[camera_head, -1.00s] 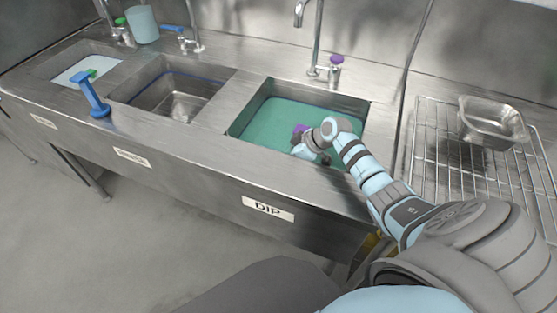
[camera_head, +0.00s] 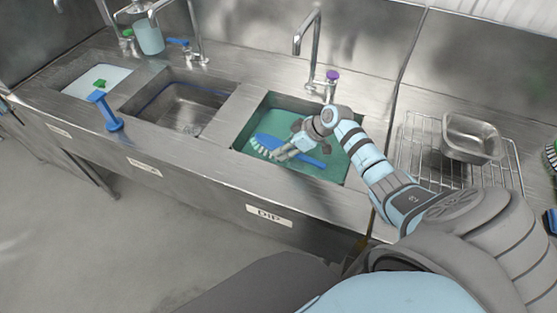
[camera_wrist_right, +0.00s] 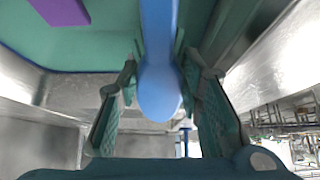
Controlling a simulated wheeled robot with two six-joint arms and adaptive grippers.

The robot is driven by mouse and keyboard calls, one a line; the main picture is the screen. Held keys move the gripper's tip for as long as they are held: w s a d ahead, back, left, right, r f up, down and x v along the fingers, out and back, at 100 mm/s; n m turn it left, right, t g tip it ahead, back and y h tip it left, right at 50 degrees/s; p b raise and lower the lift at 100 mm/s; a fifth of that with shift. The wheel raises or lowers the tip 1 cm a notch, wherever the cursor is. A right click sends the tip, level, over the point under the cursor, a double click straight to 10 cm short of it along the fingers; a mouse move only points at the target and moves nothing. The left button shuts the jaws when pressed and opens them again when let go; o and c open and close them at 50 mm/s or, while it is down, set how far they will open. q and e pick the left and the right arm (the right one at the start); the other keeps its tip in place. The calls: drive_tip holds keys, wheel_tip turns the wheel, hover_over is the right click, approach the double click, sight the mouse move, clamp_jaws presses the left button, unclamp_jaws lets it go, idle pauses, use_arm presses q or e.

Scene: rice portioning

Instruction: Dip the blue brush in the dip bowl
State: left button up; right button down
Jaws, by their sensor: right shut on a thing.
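The blue brush (camera_head: 266,141) has white bristles at its left end and lies across the green contents of the right-hand basin, which carries the DIP label and serves as the dip bowl (camera_head: 243,128). My right gripper (camera_head: 284,152) is shut on the brush at its handle, within the basin's outline. In the right wrist view the blue handle (camera_wrist_right: 158,50) runs between the two fingers. I cannot tell whether the bristles touch the liquid. My left gripper is not in view.
A middle basin (camera_head: 180,105) and a left basin with pale liquid (camera_head: 85,80) adjoin. A blue tool (camera_head: 107,112) stands at the front edge. A faucet (camera_head: 312,45) rises behind the dip basin. A metal pan (camera_head: 470,138) sits on the wire rack. A purple object (camera_wrist_right: 62,10) shows in the wrist view.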

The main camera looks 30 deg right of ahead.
wheel_tip(320, 180, up, 6)
drive_tip(key=p, duration=0.4)
wheel_tip(320, 180, up, 5)
drive_tip(key=shift+r, duration=0.15)
drive_tip(key=shift+a, duration=0.1)
idle(0.9)
